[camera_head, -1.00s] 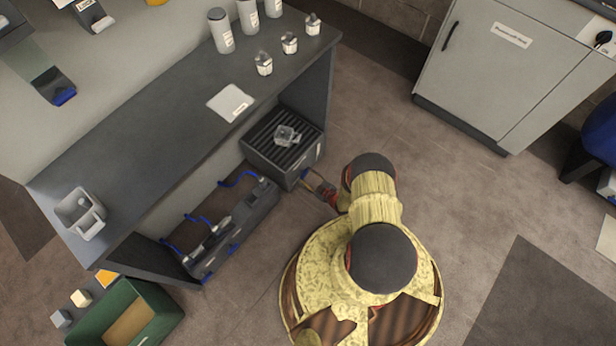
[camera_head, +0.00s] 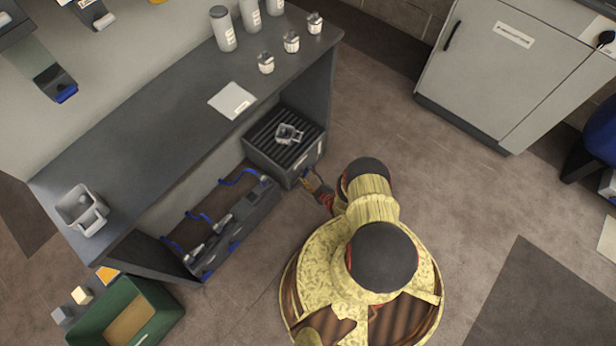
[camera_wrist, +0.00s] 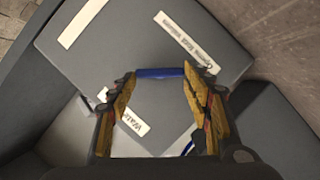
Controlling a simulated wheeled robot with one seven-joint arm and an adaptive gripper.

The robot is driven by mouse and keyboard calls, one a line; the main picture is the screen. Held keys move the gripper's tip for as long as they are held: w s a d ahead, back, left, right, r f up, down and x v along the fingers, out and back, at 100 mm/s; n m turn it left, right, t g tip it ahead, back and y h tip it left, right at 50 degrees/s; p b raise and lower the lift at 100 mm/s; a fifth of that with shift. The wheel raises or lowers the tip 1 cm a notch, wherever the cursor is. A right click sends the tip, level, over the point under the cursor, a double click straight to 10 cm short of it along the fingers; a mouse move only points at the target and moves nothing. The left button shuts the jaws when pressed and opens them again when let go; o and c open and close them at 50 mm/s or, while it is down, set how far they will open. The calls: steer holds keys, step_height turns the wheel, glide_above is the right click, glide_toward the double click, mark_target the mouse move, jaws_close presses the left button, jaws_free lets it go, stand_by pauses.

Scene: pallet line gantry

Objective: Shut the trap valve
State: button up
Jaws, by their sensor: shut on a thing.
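My gripper (camera_head: 312,182) is low on the near side of the dark box with a slatted top (camera_head: 262,160), at the right end of the bench. In the wrist view my gripper (camera_wrist: 160,74) has its fingers on the two ends of a blue bar (camera_wrist: 158,72), which looks like a valve handle. The bar lies across in front of a grey panel with white labels, one reading "Wate…". I cannot read a trap label. In the head view my gripper hides what it holds.
A dark manifold (camera_head: 238,222) with blue handles and hoses lies under the bench (camera_head: 150,150), left of the slatted box. A green bin (camera_head: 150,318) stands at the lower left. A grey cabinet (camera_head: 480,80) is at the upper right. The floor between is clear.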

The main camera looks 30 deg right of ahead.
steer(key=o, duration=1.2)
steer(key=shift+c, duration=0.2)
steer(key=shift+r, duration=0.15)
steer(key=shift+r, duration=4.85)
